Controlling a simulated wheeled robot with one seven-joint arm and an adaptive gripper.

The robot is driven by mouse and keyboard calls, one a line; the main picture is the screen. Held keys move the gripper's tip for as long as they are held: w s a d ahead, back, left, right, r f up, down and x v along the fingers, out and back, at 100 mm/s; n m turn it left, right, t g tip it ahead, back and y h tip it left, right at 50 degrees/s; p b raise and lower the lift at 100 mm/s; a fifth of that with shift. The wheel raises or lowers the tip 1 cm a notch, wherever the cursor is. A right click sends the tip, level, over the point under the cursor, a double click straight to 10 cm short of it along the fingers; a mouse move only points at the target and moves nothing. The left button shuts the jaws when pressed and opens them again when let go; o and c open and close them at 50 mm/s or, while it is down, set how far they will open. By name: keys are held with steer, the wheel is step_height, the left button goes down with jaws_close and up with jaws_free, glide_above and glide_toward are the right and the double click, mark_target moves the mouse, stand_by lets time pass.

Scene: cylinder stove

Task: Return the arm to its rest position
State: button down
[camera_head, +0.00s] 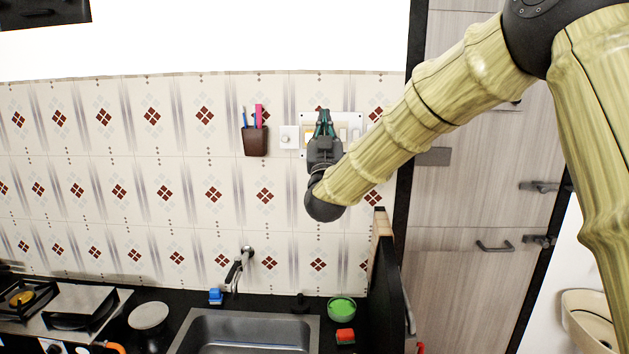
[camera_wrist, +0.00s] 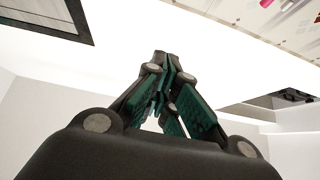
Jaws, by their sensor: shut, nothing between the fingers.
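My gripper (camera_head: 325,117) is raised in front of the tiled wall in the head view, pointing up, with a switch panel (camera_head: 347,127) behind it. My bamboo-textured arm reaches in from the upper right and bends down to the wrist. In the wrist view the green-padded fingers of my gripper (camera_wrist: 166,72) come together at the tips, with nothing held between them. Whether the fingertips touch the wall or panel cannot be told from the head view.
A brown holder (camera_head: 255,141) hangs on the wall left of my gripper. Tall cabinets (camera_head: 470,260) stand at the right.

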steer(key=d+f+n+g+y, duration=0.1)
steer(key=d+f+g, duration=0.15)
steer(key=f, duration=1.05)
steer(key=d+f+g+y, duration=0.1)
steer(key=f+g, duration=0.2)
steer(key=f, duration=1)
steer(key=s+d+f+g, duration=0.25)
steer(key=s+f, duration=0.25)
steer(key=f, duration=0.6)
steer(key=s+d+f+g, duration=0.2)
steer(key=s+f+g, duration=0.15)
steer(key=f, duration=0.75)
steer(key=s+d+f+g, duration=0.3)
steer(key=s+f, duration=0.7)
steer(key=s+d+f+g, duration=0.2)
steer(key=s+f+g, duration=0.1)
steer(key=s+f, duration=0.75)
steer(key=s+d+f+m+g, duration=0.1)
steer(key=s+d+f+g, duration=0.2)
steer(key=s, duration=0.7)
steer(key=s+d+f+g+h, duration=0.1)
steer(key=s+d+f+g, duration=0.15)
steer(key=s, duration=0.75)
steer(key=s+d+f+m+g, duration=0.1)
steer(key=s+d+f+g, duration=0.15)
steer(key=s, duration=0.75)
step_height(320, 180, down, 22)
steer(key=b, duration=2.2)
steer(key=shift+a+h, duration=0.2)
steer(key=shift+h, duration=0.1)
